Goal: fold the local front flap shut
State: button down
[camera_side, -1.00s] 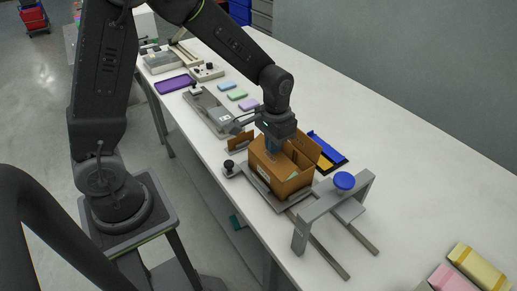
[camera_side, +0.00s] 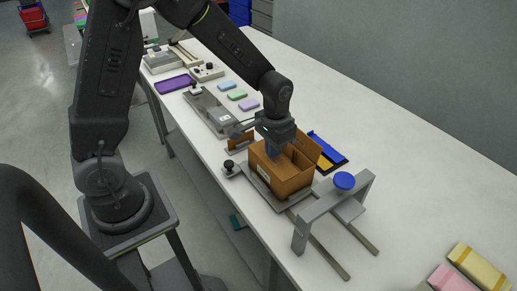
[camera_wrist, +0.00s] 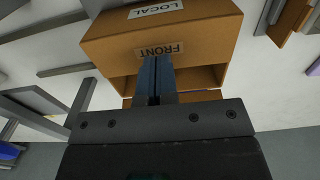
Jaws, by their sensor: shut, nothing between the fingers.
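The brown carton (camera_side: 283,184) stands in a grey holder on the bench. In the wrist view its wall carries a LOCAL label (camera_wrist: 155,9). The front flap (camera_wrist: 205,40), marked FRONT, lies inward from that wall over part of the opening; a gap into the carton shows beyond its edge. My gripper (camera_wrist: 154,62) is shut and empty, its blue fingertips at the flap's free edge; whether they touch it I cannot tell. In the side view my gripper (camera_side: 274,150) is over the carton top. One other flap (camera_side: 308,147) stands raised at the far right.
A grey bridge frame with a blue knob (camera_side: 344,181) stands right of the carton, over two rails. A black knob (camera_side: 229,165) is at the left. The bench at right is mostly clear.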

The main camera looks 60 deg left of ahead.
jog(key=shift+r, duration=2.9)
jog(key=shift+r, duration=0.15)
jog(key=s+r+t, duration=0.5)
jog(key=s+r, duration=0.7)
jog(key=s, duration=0.5)
jog(key=shift+r+t, duration=0.25)
jog(key=shift+t, duration=0.05)
